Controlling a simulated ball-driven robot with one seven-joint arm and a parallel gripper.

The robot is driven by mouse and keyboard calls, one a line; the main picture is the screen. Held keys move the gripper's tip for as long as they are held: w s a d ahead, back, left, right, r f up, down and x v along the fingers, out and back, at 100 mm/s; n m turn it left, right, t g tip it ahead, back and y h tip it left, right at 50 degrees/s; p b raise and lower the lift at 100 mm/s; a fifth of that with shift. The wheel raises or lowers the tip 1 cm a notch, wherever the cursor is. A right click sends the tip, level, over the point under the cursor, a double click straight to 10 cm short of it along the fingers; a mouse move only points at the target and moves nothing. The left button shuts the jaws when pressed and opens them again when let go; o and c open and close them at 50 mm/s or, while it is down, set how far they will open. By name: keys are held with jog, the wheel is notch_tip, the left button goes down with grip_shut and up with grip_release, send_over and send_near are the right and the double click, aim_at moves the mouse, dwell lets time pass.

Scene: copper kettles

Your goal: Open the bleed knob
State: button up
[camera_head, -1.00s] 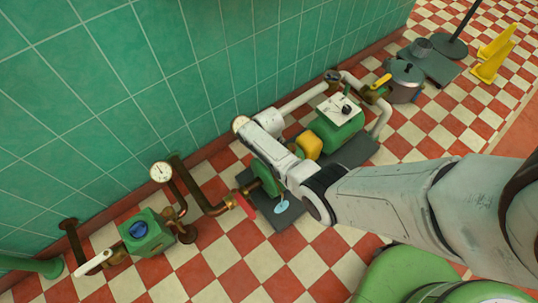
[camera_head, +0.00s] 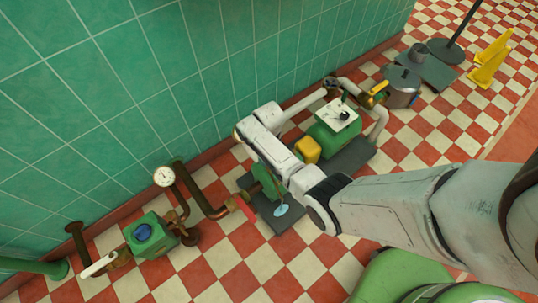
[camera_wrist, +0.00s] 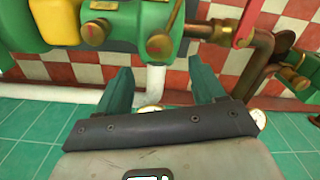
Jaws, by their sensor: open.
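In the wrist view my gripper (camera_wrist: 159,72) is open, its two teal fingers apart with nothing held between them. Beyond the fingertips is a green pump body (camera_wrist: 130,12) carrying a brass knob (camera_wrist: 158,45) with a reddish mark, roughly in line with the gap. A second round brass fitting (camera_wrist: 97,31) is to its left. Which one is the bleed knob I cannot tell for sure. Both look apart from the fingers.
A red lever (camera_wrist: 249,22) and brass pipe (camera_wrist: 262,52) are right of the knob in the wrist view. The head view shows a yellow block (camera_head: 307,149), a gauge (camera_head: 164,176), a blue-topped green box (camera_head: 148,236) and the tiled wall (camera_head: 150,80).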

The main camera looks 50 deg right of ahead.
notch_tip(320, 180, up, 4)
jog(key=shift+r+p, duration=0.1)
jog(key=shift+p, duration=0.5)
